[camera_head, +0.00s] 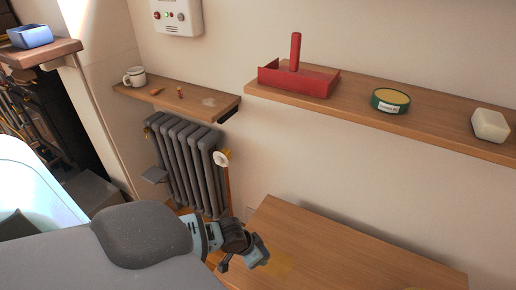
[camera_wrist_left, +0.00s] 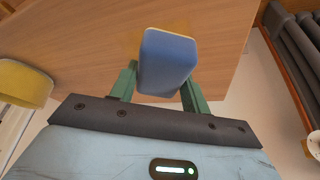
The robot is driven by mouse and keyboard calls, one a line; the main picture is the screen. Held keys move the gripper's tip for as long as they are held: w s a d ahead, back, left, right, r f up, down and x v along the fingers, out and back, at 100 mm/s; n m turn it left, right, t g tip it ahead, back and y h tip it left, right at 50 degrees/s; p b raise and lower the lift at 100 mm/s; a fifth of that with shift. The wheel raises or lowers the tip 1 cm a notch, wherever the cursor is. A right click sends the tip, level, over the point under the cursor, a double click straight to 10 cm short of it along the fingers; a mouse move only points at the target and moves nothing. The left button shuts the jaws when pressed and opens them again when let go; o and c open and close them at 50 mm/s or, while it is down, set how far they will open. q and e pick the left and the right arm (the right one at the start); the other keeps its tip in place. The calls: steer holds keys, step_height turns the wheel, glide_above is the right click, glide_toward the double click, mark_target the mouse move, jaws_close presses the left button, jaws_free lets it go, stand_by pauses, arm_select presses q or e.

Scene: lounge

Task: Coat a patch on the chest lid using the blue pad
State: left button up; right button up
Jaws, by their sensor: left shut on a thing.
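My left gripper (camera_head: 243,258) reaches in from the left over the near left part of the wooden chest lid (camera_head: 345,250). In the left wrist view its green fingers (camera_wrist_left: 160,88) are shut on the blue pad (camera_wrist_left: 168,50), whose far face lies toward the lid (camera_wrist_left: 90,35). I cannot tell whether the pad touches the wood. A faint yellowish patch (camera_head: 277,264) shows on the lid just right of the gripper. A round green tin (camera_head: 390,100) with a tan filling sits open on the right wall shelf. My right gripper is out of view.
The right shelf (camera_head: 440,130) also holds a red tray (camera_head: 298,80) with an upright red cylinder and a pale block (camera_head: 490,125). A radiator (camera_head: 188,160) stands left of the chest, below a small shelf with a mug (camera_head: 134,77). A yellow object (camera_wrist_left: 24,82) is beside the lid.

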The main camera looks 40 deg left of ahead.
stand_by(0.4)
arm_select(q)
steer(key=w+d+r+n, duration=0.1)
steer(key=w+d+r, duration=0.25)
steer(key=r, duration=0.45)
steer(key=w+d+r, duration=0.2)
steer(key=d+r, duration=0.3)
steer(key=r, duration=0.3)
steer(key=s+d+r+n, duration=0.1)
steer(key=s+r, duration=0.1)
steer(key=r, duration=0.7)
steer(key=s+d+r+y, duration=0.1)
steer(key=s+d+r, duration=0.1)
steer(key=r, duration=0.7)
steer(key=shift+s+r+n, duration=0.15)
steer(key=shift+s+n, duration=0.1)
steer(key=shift+n, duration=0.15)
